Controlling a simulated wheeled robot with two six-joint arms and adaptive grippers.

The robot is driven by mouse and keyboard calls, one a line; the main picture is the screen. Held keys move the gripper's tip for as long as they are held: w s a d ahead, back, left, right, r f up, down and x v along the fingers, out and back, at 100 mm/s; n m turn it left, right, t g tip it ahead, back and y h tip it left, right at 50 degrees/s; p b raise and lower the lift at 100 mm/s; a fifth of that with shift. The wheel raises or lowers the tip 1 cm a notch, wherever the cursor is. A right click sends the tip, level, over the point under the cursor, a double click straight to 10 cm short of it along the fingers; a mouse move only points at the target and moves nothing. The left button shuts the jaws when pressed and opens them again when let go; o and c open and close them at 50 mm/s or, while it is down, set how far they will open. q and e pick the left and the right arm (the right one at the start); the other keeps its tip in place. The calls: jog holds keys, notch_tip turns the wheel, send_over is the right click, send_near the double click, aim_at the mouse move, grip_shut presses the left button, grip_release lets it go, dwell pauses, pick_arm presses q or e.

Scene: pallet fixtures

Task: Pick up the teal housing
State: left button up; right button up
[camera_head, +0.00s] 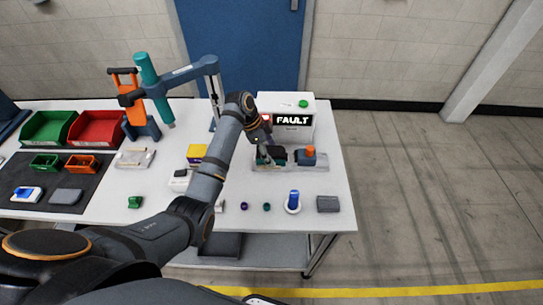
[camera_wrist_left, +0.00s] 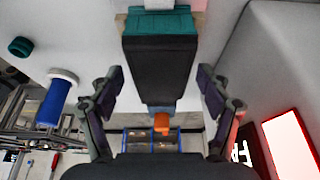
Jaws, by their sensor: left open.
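The teal housing (camera_head: 263,161) sits on a grey fixture plate near the right end of the white table, with a black block at its top. In the left wrist view, the teal housing (camera_wrist_left: 160,20) with its long black part lies between my fingers. My left gripper (camera_head: 266,148) is open above it in the head view, and its arm partly hides the housing. In the wrist view the open fingers (camera_wrist_left: 160,92) stand apart, one on each side of the black part, with visible gaps. My right gripper is not in view.
The white FAULT box (camera_head: 300,133) is close behind. A blue cylinder (camera_head: 293,201) and grey block (camera_head: 328,204) stand in front. A teal-and-orange tool stand (camera_head: 147,80) is at left.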

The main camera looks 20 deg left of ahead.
pick_arm(q)
jog(key=shift+f, duration=0.25)
dwell(0.5)
jog(key=c, duration=1.4)
